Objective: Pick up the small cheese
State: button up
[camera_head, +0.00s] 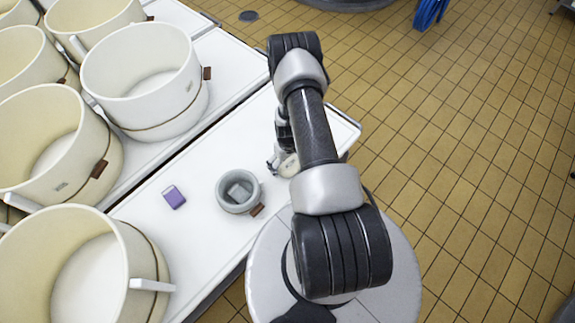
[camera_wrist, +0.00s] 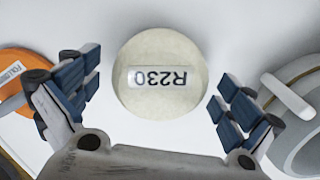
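The small cheese (camera_wrist: 160,100) is a round, cream-coloured disc with a white label reading R230, upside down in the wrist view. It lies on a white surface. My gripper (camera_wrist: 154,84) is open, with one blue-padded finger to the left of the cheese and one to the right. Gaps show between the fingers and the cheese, and nothing is held. In the head view a cream patch that looks like the cheese (camera_head: 289,165) shows beside my arm, which hides much of that spot.
Large cream vats (camera_head: 150,75) stand to the left. An orange labelled object (camera_wrist: 20,62) is left of my gripper.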

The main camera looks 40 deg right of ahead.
jog(key=c, duration=1.4)
jog(key=shift+r, duration=0.1)
